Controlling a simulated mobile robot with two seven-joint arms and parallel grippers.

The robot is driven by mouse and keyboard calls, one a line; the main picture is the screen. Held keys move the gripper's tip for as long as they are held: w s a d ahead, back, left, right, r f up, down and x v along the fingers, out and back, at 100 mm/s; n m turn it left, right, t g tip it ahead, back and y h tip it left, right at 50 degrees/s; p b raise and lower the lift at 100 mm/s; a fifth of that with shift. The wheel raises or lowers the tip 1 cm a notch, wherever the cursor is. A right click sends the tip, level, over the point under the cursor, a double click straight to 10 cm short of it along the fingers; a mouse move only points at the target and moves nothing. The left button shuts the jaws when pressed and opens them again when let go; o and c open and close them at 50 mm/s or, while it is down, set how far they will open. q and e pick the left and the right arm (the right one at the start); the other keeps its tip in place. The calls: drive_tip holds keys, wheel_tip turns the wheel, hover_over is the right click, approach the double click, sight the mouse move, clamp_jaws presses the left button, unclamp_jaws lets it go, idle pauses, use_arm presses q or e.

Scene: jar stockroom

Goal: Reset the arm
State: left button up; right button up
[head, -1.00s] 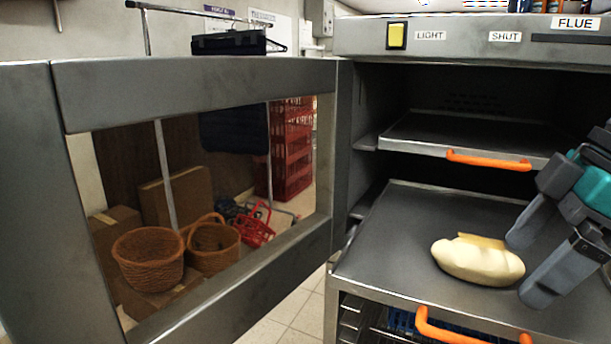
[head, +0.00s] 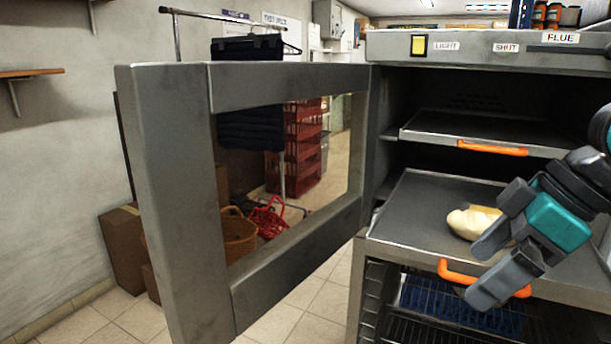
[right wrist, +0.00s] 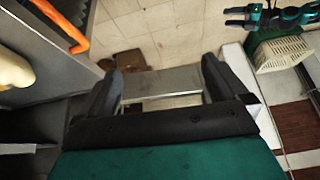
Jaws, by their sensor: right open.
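My right gripper (head: 480,268) is open and empty in the head view, in front of the oven's pulled-out lower tray. A pale dough loaf (head: 468,222) lies on that lower tray (head: 412,212), partly hidden behind the gripper's fingers. In the right wrist view my right gripper (right wrist: 160,78) has its fingers apart with nothing between them. The pale loaf also shows at the left edge of that view (right wrist: 12,72). My left gripper is not in the head view.
The oven door (head: 175,200) stands wide open to the left. An upper tray (head: 470,130) with an orange handle (head: 492,148) is above. A wire rack (head: 440,318) is below. In the right wrist view a pale crate (right wrist: 284,52) stands at the right.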

drive_tip(key=w+a+f+m+t+y+p, duration=0.1)
drive_tip(key=w+a+f+m+t, duration=0.2)
drive_tip(key=f, duration=0.6)
drive_tip(key=w+a+f+m+t+p, duration=0.1)
drive_tip(key=w+a+f+m, duration=0.15)
drive_tip(key=w+f, duration=0.45)
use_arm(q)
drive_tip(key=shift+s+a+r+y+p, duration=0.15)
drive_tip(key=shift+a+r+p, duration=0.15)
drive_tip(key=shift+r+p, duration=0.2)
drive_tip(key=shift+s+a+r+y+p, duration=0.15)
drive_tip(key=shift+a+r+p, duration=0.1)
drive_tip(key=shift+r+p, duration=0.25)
use_arm(e)
drive_tip(key=s+a+f+m+t+h, duration=0.1)
drive_tip(key=s+f+m+t+h, duration=0.1)
drive_tip(key=s+f, duration=1.5)
wheel_tip(320, 180, down, 2)
drive_tip(key=shift+s+a+f+m+t+h, duration=0.25)
drive_tip(key=shift+s+m+t+h, duration=0.1)
drive_tip(key=shift+t+h, duration=0.6)
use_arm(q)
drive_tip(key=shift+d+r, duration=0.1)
